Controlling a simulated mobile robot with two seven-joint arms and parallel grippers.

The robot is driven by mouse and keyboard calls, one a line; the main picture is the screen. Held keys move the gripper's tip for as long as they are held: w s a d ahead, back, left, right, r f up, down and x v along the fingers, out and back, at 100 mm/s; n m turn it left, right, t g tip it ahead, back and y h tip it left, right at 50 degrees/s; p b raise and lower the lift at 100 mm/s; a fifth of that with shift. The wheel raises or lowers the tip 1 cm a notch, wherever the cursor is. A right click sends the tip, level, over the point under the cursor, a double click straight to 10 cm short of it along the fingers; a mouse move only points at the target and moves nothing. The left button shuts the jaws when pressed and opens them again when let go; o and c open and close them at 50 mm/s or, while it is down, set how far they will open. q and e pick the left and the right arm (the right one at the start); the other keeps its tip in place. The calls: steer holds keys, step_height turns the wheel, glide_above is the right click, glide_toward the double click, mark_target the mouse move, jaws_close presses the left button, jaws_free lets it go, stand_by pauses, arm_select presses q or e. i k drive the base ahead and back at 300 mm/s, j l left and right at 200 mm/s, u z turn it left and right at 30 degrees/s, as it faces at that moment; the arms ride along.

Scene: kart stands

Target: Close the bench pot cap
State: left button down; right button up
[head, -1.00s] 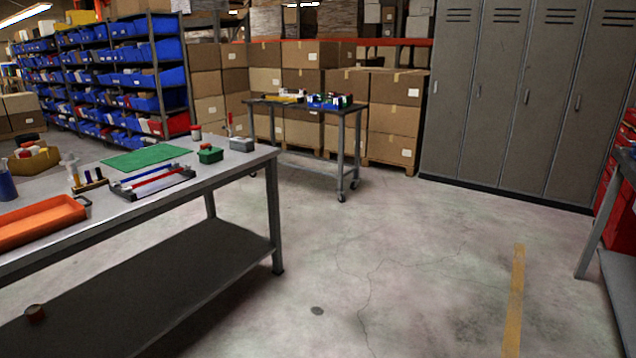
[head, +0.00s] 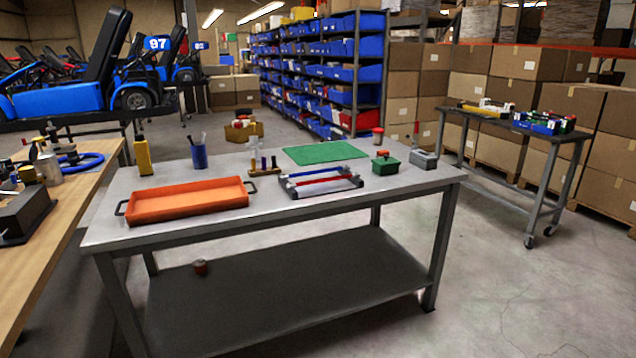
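No thing in view is clearly marked as the bench pot, and I cannot tell its cap. On the grey metal bench (head: 330,212), a small green container (head: 386,167) with a red knob stands near the right end. A small pot with a red top (head: 378,133) stands behind it. I cannot tell whether either top is a separate cap or how it sits. A small reddish pot (head: 200,267) stands on the bench's lower shelf (head: 290,290). Neither of my grippers is in view.
The bench also holds an orange tray (head: 185,203), a green mat (head: 325,152), a tool rack (head: 320,184) and a grey box (head: 423,159). A wooden worktop (head: 55,235) is at the left, a wheeled cart (head: 510,125) at the right. Floor between bench and cart is clear.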

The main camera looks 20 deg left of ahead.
mark_target(33, 150)
steer(key=i+u, duration=0.15)
steer(key=u, duration=0.3)
steer(key=i+l+u, duration=0.1)
steer(key=u, duration=0.35)
steer(key=i+l+u, duration=0.15)
steer(key=u, duration=0.3)
steer(key=i+l+u, duration=0.1)
steer(key=u, duration=0.3)
steer(key=i+l+u, duration=0.2)
steer(key=u, duration=0.2)
steer(key=i+l+u, duration=0.15)
steer(key=u, duration=0.2)
steer(key=i+l+u, duration=0.15)
steer(key=l+u, duration=0.3)
steer(key=i+l+u, duration=0.1)
steer(key=l+u, duration=0.3)
steer(key=j, duration=0.1)
